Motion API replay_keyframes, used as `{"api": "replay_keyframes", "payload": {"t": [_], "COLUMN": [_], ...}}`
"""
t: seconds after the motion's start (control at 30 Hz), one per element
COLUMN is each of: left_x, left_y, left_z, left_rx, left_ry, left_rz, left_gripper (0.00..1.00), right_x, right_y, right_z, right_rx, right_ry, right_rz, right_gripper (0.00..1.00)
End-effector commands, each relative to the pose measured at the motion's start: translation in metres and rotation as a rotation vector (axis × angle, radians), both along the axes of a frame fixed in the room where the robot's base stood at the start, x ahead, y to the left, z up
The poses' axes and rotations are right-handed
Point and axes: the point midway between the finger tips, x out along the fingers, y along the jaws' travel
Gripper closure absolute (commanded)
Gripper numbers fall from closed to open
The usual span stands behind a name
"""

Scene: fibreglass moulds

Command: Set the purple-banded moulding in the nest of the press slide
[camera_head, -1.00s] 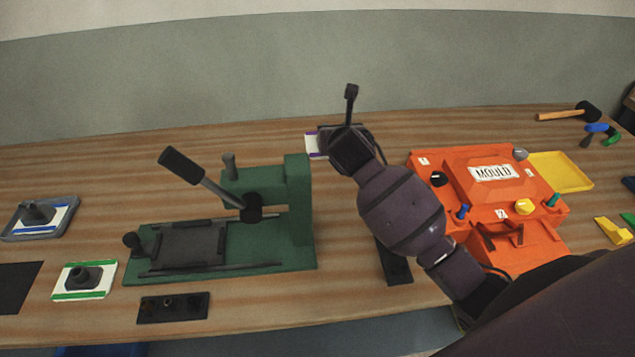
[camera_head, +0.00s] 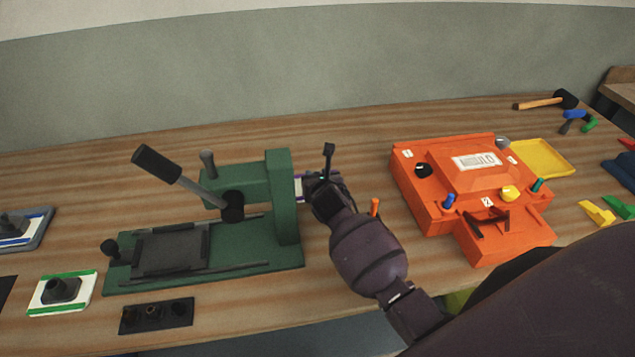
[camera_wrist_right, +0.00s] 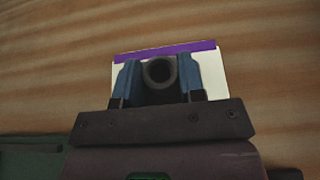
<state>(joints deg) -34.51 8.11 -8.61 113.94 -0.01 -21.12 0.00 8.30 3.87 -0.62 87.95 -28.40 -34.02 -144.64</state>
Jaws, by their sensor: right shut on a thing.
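The purple-banded moulding (camera_wrist_right: 212,68) is a white plate with a purple stripe and a dark round hollow boss. In the wrist view my right gripper (camera_wrist_right: 160,80) is shut on the boss, one blue finger on each side. In the head view the right gripper (camera_head: 322,190) is just right of the press upright, and only a sliver of the moulding (camera_head: 299,188) shows. The green press (camera_head: 283,205) has a lever and a dark slide (camera_head: 170,251) at its front left. The slide looks empty. My left gripper is not in view.
A green-banded moulding (camera_head: 45,300) and a dark block with holes (camera_head: 155,315) lie in front of the press. A blue-banded moulding sits in a grey tray (camera_head: 45,228) at left. The press upright is close to my gripper.

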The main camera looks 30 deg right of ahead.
Motion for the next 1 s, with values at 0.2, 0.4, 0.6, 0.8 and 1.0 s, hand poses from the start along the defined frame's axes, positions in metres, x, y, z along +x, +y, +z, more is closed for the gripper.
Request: {"api": "replay_keyframes", "payload": {"t": [0.2, 0.4, 0.6, 0.8, 1.0], "left_x": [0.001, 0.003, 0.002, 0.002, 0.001], "left_y": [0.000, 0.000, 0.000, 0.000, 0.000], "left_z": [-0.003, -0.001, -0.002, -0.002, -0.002], "left_rx": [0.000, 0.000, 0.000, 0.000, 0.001], "left_ry": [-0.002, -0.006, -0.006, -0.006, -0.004], "left_rz": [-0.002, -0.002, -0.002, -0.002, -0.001], "left_gripper": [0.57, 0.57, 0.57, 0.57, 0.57], "right_x": [0.000, 0.001, 0.000, 0.000, 0.000], "right_y": [0.000, 0.000, 0.000, 0.000, 0.000], "right_z": [-0.015, -0.014, -0.018, -0.018, -0.017], "right_rx": [0.001, 0.000, 0.000, 0.000, 0.001], "right_ry": [-0.003, -0.003, -0.001, -0.001, -0.001], "right_rz": [0.001, 0.001, 0.001, 0.001, 0.001], "right_gripper": [0.95, 0.95, 0.57, 0.38, 0.38]}}
